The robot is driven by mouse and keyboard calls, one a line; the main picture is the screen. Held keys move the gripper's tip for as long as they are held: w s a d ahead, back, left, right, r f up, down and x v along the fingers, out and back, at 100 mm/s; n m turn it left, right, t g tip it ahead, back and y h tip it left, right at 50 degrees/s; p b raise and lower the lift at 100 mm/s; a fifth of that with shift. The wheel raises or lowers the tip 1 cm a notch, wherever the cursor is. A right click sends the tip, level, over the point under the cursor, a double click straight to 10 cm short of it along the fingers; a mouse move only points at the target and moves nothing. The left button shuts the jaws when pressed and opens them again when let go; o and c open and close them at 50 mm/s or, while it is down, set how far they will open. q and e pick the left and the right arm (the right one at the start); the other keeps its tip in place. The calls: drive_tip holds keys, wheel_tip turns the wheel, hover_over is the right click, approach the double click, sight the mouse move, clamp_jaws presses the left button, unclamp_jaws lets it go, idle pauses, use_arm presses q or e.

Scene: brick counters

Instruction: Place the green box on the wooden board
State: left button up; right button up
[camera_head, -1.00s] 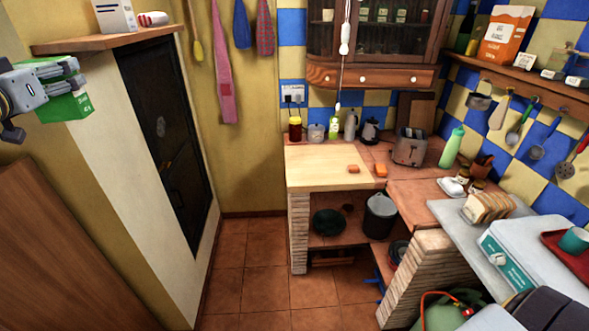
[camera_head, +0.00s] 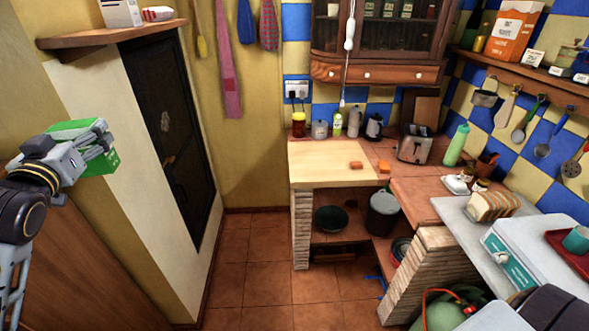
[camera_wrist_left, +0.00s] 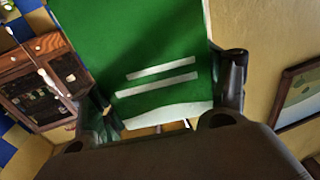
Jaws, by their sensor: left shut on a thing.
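The green box (camera_head: 104,162) is at the far left of the head view, held in the air in front of the pale wall. My left gripper (camera_head: 100,145) is shut on it, and its fingers cover part of the box. In the left wrist view the green box (camera_wrist_left: 140,50) fills the upper middle between the two fingers (camera_wrist_left: 170,100), with white stripes on its face. The wooden board (camera_head: 325,166) lies flat on the brick counter in the middle of the head view, well to the right of the box. My right gripper is not in view.
A shelf (camera_head: 110,34) juts out above the box. Most of the board is bare.

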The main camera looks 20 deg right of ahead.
use_arm(q)
drive_tip(key=s+f+y, duration=0.1)
drive_tip(key=s+f, duration=0.3)
drive_tip(key=f, duration=0.9)
drive_tip(key=s+f+n+y, duration=0.1)
drive_tip(key=s+f, duration=0.4)
drive_tip(key=f, duration=0.9)
drive_tip(key=s+f+y, duration=0.1)
drive_tip(key=s+f, duration=0.4)
drive_tip(key=f, duration=0.8)
drive_tip(key=shift+a+f+n, duration=0.2)
drive_tip(key=shift+f+n, duration=0.05)
drive_tip(key=shift+n, duration=0.15)
drive_tip(key=shift+f+b, duration=0.45)
drive_tip(key=shift+f, duration=0.05)
